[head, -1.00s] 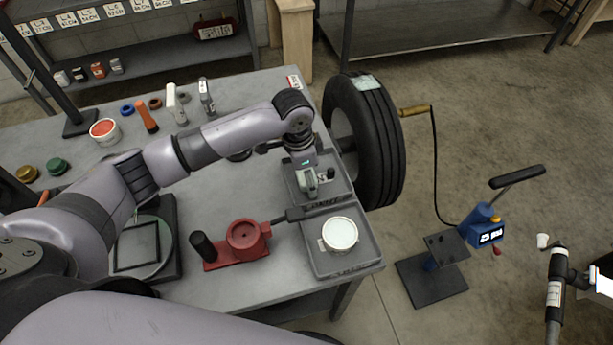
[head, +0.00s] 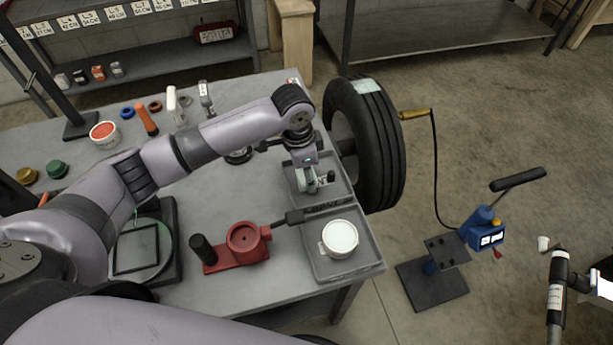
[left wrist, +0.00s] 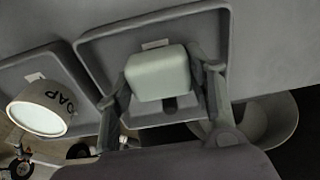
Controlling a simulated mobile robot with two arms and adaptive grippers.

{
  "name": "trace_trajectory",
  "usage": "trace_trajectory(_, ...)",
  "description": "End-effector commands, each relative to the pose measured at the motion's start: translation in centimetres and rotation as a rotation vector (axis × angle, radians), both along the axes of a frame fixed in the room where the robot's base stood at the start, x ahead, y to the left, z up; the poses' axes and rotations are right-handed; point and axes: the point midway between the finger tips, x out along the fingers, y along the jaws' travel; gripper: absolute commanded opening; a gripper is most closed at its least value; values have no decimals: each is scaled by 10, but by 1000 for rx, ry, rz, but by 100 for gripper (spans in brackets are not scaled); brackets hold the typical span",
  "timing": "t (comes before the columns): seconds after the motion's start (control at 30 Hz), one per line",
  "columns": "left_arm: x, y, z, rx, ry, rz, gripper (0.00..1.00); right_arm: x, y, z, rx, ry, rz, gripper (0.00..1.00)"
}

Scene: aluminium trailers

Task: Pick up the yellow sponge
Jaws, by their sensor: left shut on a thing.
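My left gripper (head: 317,186) is over the rear grey tray (head: 340,190) at the right end of the table in the head view. In the left wrist view its two fingers (left wrist: 160,78) are shut on a pale, rounded block (left wrist: 158,72), one finger on each side. The block looks greyish green rather than clearly yellow. The tray also shows in the wrist view (left wrist: 85,48), around and behind the block. I cannot tell how far the block is above the tray floor. My right gripper is not in view.
A soap tub (head: 339,238) stands in the front tray (head: 355,268). A red tool with a black handle (head: 240,245) lies left of it. A tyre (head: 370,150) stands close to the table's right edge. The grey tabletop (head: 225,195) has free room left of the trays.

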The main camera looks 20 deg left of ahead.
Motion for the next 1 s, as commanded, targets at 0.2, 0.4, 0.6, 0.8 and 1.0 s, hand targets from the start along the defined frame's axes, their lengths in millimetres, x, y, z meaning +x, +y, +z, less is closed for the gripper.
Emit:
trace_trajectory(0.2,1,0,47,-1,-7,-2,32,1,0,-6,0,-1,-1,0)
trace_trajectory(0.4,1,-1,107,-2,-8,-2,32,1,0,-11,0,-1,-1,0)
trace_trajectory(0.6,1,-1,154,-1,-4,-2,32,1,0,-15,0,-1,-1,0)
trace_trajectory(0.8,1,0,179,-1,-3,0,32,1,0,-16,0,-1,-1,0)
trace_trajectory(1.0,0,0,185,0,1,-1,32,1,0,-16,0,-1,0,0)
